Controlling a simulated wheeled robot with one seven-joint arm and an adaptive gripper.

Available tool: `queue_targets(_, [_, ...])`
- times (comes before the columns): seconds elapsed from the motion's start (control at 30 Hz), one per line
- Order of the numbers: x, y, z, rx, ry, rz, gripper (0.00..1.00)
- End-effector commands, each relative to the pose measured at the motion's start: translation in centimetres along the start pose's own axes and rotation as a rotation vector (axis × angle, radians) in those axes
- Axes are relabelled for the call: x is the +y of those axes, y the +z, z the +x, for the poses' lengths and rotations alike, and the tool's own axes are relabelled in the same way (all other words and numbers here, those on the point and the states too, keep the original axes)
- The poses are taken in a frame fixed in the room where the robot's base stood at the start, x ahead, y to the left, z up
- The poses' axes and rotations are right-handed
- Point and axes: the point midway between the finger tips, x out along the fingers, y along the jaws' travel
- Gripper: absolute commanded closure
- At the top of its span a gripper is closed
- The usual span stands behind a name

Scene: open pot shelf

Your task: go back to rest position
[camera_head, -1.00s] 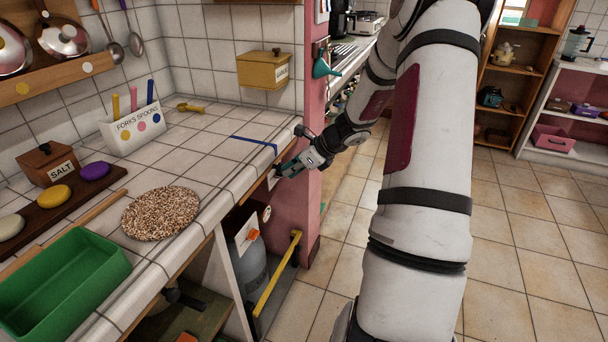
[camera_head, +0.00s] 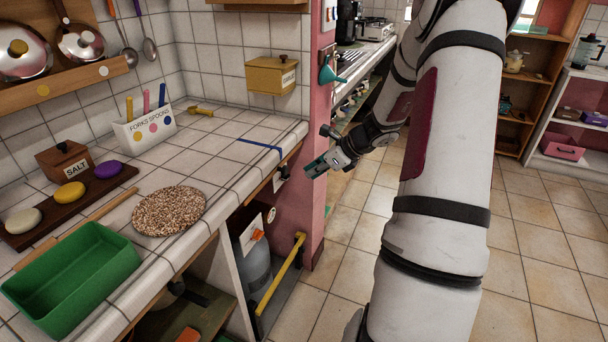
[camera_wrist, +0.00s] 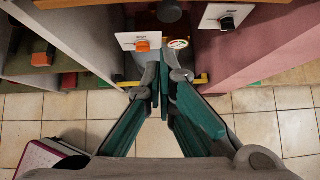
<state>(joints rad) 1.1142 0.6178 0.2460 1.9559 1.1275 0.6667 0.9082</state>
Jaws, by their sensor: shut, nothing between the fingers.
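My gripper (camera_head: 318,168) is at the end of my arm, right of the counter's end, in front of the pink wall post. It holds nothing. In the wrist view its teal fingers (camera_wrist: 163,88) meet at their tips, shut, above the tiled floor. The tips appear clear of the counter and the post.
The tiled counter (camera_head: 225,150) holds a green tub (camera_head: 75,285), a round speckled mat (camera_head: 168,210) and a forks and spoons holder (camera_head: 148,130). Below it are a grey gas bottle (camera_head: 256,265) and a yellow bar (camera_head: 280,275). Open floor (camera_head: 340,250) lies to the right.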

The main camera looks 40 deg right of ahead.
Motion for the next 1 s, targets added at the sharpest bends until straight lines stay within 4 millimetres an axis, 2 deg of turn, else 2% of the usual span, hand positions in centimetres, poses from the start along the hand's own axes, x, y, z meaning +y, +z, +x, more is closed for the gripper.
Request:
queue_targets(0.03, [-0.1,-0.1,-1.4,0.002,-0.005,0.003,1.0])
queue_targets(0.1, [-0.1,-0.1,-2.8,0.002,-0.004,0.003,1.0])
queue_targets(0.3, [-0.1,-0.2,-5.6,0.002,-0.003,0.004,1.0])
queue_targets(0.5, [-0.1,-0.3,-6.5,0.003,-0.002,0.005,1.0])
queue_targets(0.77, [0.2,0.1,-6.6,0.005,0.003,-0.012,1.0])
queue_targets(0.87, [2.0,1.9,-7.1,0.022,0.027,-0.103,1.0])
queue_targets(0.97, [5.5,5.0,-8.1,0.055,0.077,-0.29,1.0])
queue_targets(1.0, [7.4,6.3,-8.7,0.071,0.102,-0.386,1.0])
